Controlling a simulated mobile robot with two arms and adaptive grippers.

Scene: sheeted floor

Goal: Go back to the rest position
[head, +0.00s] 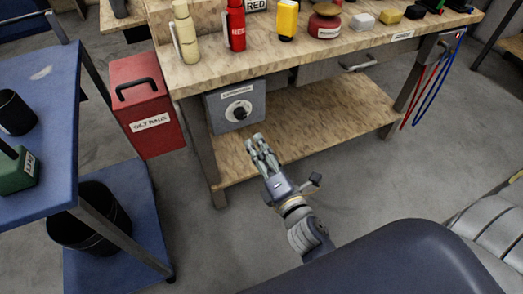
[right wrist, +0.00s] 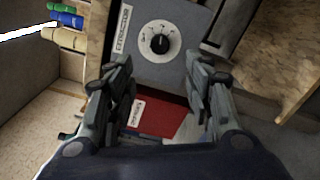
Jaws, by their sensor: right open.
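My right gripper (head: 258,143) is in front of the wooden workbench, before its lower shelf and just below the grey dial box, in the head view. In the right wrist view its two fingers (right wrist: 157,80) stand apart with nothing between them. The grey box with a round dial (head: 235,108) hangs under the bench top and also shows beyond the fingers in the right wrist view (right wrist: 190,20). My left gripper does not show in either view.
The workbench top (head: 350,50) carries bottles and small items. A red labelled container (head: 140,100) stands left of the bench. A blue cart (head: 60,90) with black containers and a green box is at the left. Grey floor (head: 360,190) is clear in front of the bench.

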